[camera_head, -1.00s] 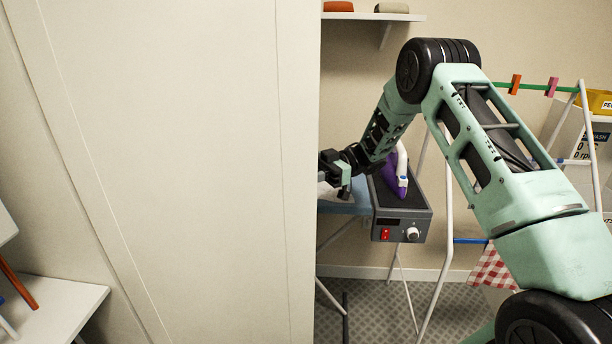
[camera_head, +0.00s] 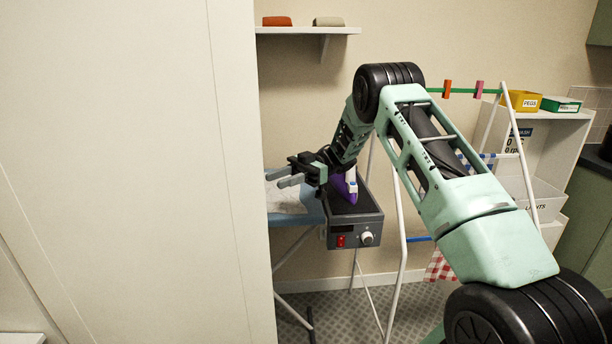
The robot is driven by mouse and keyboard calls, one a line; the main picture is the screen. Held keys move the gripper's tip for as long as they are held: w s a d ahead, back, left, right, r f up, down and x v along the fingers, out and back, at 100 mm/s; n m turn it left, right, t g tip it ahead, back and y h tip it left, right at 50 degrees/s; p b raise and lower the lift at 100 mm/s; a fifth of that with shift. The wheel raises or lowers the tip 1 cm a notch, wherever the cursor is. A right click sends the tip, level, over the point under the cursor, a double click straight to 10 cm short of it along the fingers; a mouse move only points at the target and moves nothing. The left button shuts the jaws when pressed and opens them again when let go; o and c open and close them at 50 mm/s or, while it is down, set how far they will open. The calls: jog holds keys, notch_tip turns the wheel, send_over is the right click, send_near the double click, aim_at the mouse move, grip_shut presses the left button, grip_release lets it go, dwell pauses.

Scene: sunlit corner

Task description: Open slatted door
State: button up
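A tall plain cream panel (camera_head: 120,170) fills the left of the view. It may be the door, but no slats or handle show on its visible face. Its right edge runs upright just left of my gripper (camera_head: 276,179). My gripper points left, with its two grey fingers apart and nothing seen between them. It is above the ironing board, near the panel's edge; I cannot tell how far it is from the panel in depth.
An ironing board (camera_head: 312,208) with a cloth (camera_head: 286,198), a grey iron station (camera_head: 352,228) and a purple iron (camera_head: 344,188) stands below my gripper. A wall shelf (camera_head: 300,30) hangs above. A drying rack (camera_head: 402,240) and white shelving (camera_head: 550,165) are at right.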

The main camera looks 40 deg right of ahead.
jog(key=d+b, duration=0.1)
jog(key=d, duration=0.8)
jog(key=shift+w, duration=0.35)
jog(key=shift+a, duration=0.1)
